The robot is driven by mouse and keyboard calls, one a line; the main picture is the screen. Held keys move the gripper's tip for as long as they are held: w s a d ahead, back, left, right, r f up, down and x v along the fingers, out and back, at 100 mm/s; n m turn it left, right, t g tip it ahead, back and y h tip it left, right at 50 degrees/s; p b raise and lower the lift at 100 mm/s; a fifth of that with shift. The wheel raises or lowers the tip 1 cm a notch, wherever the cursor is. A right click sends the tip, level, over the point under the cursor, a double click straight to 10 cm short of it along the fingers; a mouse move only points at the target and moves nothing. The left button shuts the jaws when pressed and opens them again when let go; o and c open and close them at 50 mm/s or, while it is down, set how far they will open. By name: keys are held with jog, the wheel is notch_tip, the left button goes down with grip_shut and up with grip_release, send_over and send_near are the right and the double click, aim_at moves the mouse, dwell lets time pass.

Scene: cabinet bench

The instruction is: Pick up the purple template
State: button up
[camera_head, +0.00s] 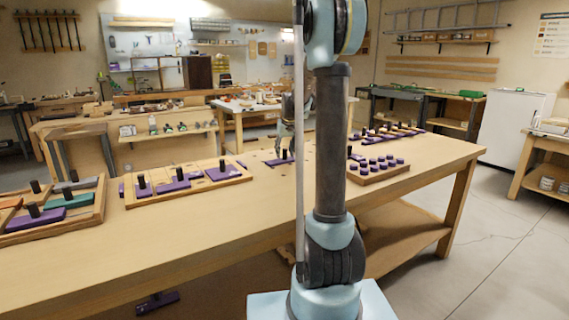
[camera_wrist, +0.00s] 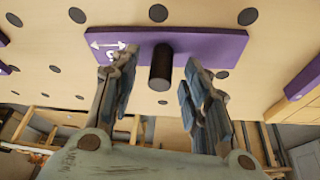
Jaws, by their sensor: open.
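A purple template (camera_wrist: 215,45) with a black upright knob (camera_wrist: 162,68) lies on the light wooden bench top in the wrist view. It has a white double arrow marking at its left end. My gripper (camera_wrist: 160,62) is open, with one finger on each side of the knob and nothing held. Whether the fingers touch the template cannot be told. In the head view the same purple template (camera_head: 279,161) appears on the bench below my gripper (camera_head: 285,147), partly hidden by my arm.
A wooden tray (camera_head: 190,197) with several purple templates stands to the left; another tray (camera_head: 60,222) holds green and purple pieces. A block with purple-topped pegs (camera_head: 378,173) is to the right. Another purple piece (camera_wrist: 303,78) is at the wrist view's right edge. Dark round spots mark the bench.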

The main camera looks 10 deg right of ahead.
jog(key=shift+w+f, duration=0.15)
jog(key=shift+f, duration=0.3)
jog(key=shift+c, duration=0.6)
grip_shut()
